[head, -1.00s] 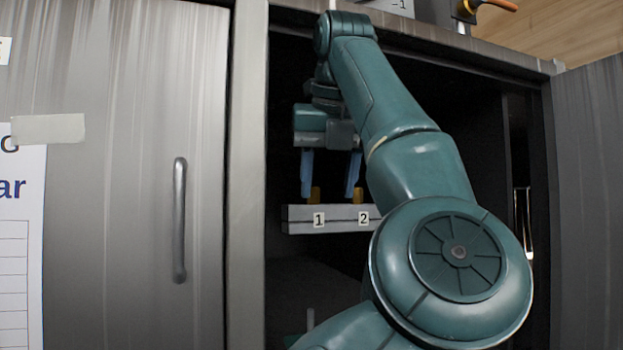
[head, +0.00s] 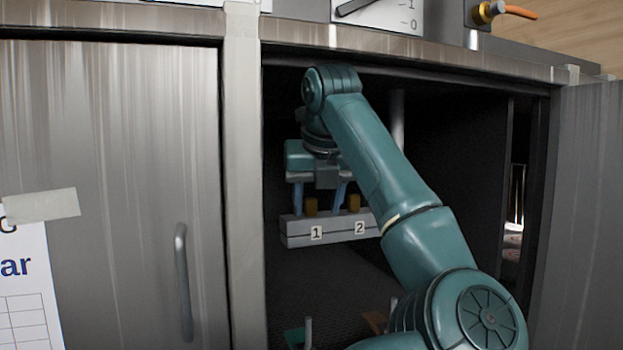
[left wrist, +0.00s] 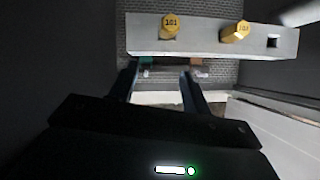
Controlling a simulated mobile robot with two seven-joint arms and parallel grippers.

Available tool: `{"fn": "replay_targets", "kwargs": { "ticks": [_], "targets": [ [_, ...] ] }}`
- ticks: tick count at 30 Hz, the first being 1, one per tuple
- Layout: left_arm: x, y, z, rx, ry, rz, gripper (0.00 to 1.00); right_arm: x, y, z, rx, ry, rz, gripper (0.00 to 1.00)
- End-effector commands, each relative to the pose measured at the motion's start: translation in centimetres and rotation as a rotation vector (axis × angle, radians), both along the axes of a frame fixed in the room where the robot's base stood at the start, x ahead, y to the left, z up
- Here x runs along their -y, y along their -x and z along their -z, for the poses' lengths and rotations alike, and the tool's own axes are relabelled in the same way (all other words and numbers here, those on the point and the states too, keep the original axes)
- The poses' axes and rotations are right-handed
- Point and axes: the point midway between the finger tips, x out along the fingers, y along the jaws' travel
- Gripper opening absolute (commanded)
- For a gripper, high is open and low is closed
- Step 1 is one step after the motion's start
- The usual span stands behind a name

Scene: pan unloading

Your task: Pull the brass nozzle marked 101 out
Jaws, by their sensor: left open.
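In the head view, a brass nozzle (head: 311,207) stands above label 1 on the block (head: 296,234). My left gripper (head: 317,210) is open inside the cabinet, with its blue fingers seen either side of that nozzle. In the left wrist view, the open fingertips (left wrist: 158,76) lie below the block in the picture, apart from nozzle 101. Their depth relative to the nozzle is hard to tell. My right gripper is out of view.
An empty square hole (left wrist: 273,42) is at the block's right. A closed door (head: 110,150) is left of the opening; an open door (head: 590,220) is at right. Green and brown items lie low inside.

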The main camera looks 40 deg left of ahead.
Motion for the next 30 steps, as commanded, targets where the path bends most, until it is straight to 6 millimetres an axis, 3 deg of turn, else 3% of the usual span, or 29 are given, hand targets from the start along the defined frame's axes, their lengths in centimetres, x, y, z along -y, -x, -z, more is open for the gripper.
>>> {"fn": "replay_targets", "kwargs": {
  "ticks": [5, 10, 15, 24, 30],
  "targets": [
    [-2.5, -2.1, -0.5, 0.0, 0.003, 0.003, 0.48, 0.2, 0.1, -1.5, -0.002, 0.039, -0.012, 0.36],
    [-4.3, -3.5, -0.1, -0.001, 0.0, 0.001, 0.48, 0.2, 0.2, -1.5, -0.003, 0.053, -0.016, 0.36],
    [-4.7, -3.8, 1.0, -0.001, -0.001, 0.0, 0.48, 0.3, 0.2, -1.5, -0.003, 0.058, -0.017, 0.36],
    [-4.7, -3.8, 1.2, 0.0, 0.0, 0.001, 0.47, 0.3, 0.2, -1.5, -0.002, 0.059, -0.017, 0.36],
    [-4.7, -3.8, 1.1, 0.0, 0.0, 0.001, 0.31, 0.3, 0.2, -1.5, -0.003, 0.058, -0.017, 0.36]
  ]
}}
